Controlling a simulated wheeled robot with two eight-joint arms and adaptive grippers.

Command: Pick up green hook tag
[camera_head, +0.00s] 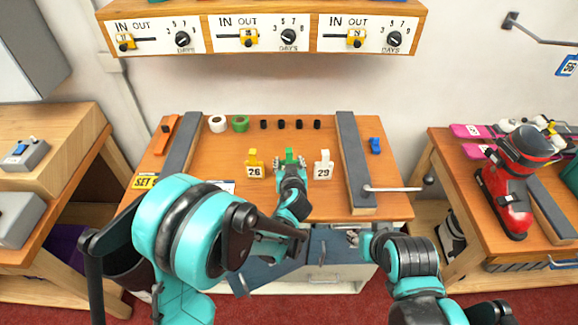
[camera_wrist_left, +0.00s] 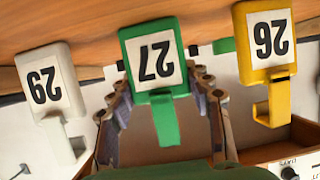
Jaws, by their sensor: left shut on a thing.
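The green hook tag, numbered 27 (camera_wrist_left: 153,62), is upside down in the left wrist view, with its hook toward the bottom. In the head view only its green top (camera_head: 289,154) shows, between the yellow tag 26 (camera_head: 254,166) and the white tag 29 (camera_head: 323,167). My left gripper (camera_head: 290,166) is at the green tag and shut on it. In the left wrist view its fingers (camera_wrist_left: 163,94) flank the tag's lower part. My right gripper (camera_head: 353,238) is low by the bench front, partly hidden by its arm; its jaws are unclear.
Yellow tag 26 and white tag 29 stand close on either side. Grey rails (camera_head: 358,165) run along both sides of the bench top (camera_head: 220,160). Tape rolls (camera_head: 240,123) and small black pieces lie behind. A shelf (camera_head: 260,27) with dials overhangs the back.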

